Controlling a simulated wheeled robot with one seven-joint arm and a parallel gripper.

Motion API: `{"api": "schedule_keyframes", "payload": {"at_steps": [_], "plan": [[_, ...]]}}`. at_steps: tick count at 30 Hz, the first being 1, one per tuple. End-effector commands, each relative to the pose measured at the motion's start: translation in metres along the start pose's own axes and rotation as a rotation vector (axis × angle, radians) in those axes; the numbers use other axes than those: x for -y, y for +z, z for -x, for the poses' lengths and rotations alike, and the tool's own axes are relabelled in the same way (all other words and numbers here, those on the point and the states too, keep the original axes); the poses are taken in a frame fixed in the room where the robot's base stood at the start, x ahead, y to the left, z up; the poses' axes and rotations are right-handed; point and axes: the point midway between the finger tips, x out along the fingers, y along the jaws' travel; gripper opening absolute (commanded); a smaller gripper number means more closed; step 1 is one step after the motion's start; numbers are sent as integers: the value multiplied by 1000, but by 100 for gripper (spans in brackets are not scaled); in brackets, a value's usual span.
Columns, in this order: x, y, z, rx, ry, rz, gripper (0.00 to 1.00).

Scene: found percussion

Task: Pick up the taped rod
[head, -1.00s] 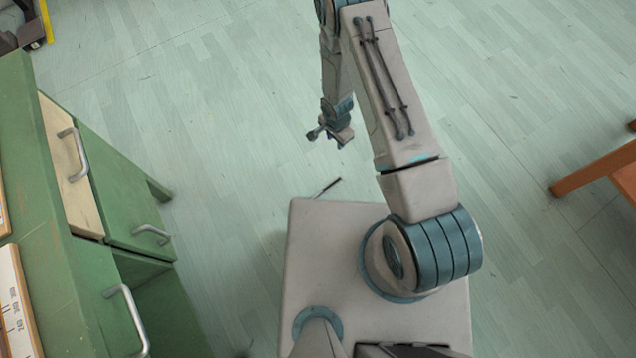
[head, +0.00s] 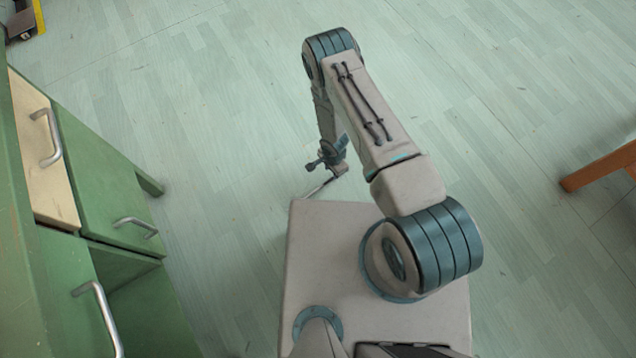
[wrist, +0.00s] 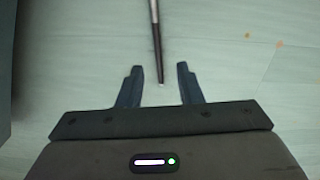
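The taped rod (wrist: 157,45) is thin, dark at its near end and pale grey farther up, where the top edge of the wrist view cuts it off. In the head view the rod (head: 317,189) lies on the floor at the front edge of my base, partly hidden. My gripper (wrist: 160,69) is open, with one finger on each side of the rod's near end and a clear gap to both. In the head view my gripper (head: 327,167) hangs low over the rod; its height above the floor is hard to tell.
A green cabinet (head: 100,190) with metal handles stands at the left. An orange-brown wooden piece of furniture (head: 600,168) is at the right edge. A wheeled thing with a yellow edge (head: 25,22) is at the top left. The pale floor (head: 200,100) between is clear.

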Motion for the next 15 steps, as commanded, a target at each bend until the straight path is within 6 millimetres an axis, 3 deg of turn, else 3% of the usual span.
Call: {"api": "schedule_keyframes", "payload": {"at_steps": [9, 15], "plan": [[-2, 1, -46, 0, 2, 0, 32], [-1, 1, -50, 0, 0, 0, 32]]}}
